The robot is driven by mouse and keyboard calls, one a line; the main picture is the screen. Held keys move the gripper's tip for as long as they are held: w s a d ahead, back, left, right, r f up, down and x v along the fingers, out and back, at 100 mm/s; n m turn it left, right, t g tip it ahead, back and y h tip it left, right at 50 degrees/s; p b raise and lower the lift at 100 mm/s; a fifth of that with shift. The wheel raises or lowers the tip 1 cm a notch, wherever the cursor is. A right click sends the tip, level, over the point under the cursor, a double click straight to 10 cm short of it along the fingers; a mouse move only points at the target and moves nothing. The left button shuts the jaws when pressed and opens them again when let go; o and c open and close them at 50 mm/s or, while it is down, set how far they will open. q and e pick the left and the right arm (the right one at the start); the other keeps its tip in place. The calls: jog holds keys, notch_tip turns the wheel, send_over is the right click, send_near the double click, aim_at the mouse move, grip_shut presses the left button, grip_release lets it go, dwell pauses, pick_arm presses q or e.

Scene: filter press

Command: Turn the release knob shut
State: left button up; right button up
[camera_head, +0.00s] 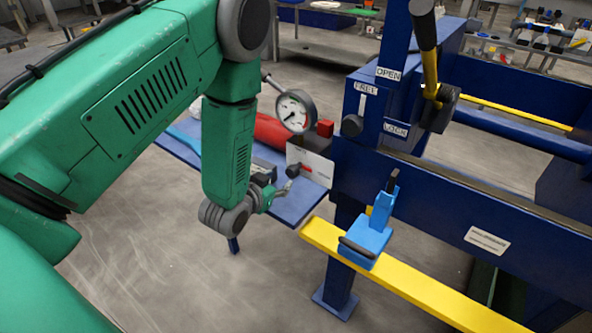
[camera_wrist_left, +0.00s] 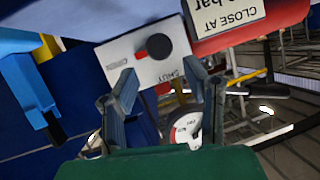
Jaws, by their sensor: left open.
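The release knob (camera_head: 300,169) is a small red and black knob on a white plate (camera_head: 317,163) at the left end of the blue press frame. My left gripper (camera_head: 279,188) is just below and left of the plate in the head view. In the wrist view its two fingers (camera_wrist_left: 165,97) are spread apart and empty, with the knob beyond them and not touched. My right gripper is not in view.
A pressure gauge (camera_head: 295,111) and a red cylinder (camera_head: 272,131) are close to the plate. A blue tool-like part (camera_head: 369,236) sits by the yellow rail (camera_head: 420,287). A FREE/LOCK slide (camera_head: 352,125) and a yellow-and-black lever (camera_head: 430,60) are at upper right.

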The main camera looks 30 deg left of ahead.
aim_at(291, 173)
pick_arm(q)
jog(key=x, duration=0.8)
jog(key=shift+w+d, duration=0.2)
jog(key=shift+w, duration=0.05)
jog(key=shift+w+a+f, duration=0.25)
jog(key=shift+a, duration=0.05)
jog(key=shift+d, duration=0.3)
jog(key=c, duration=0.9)
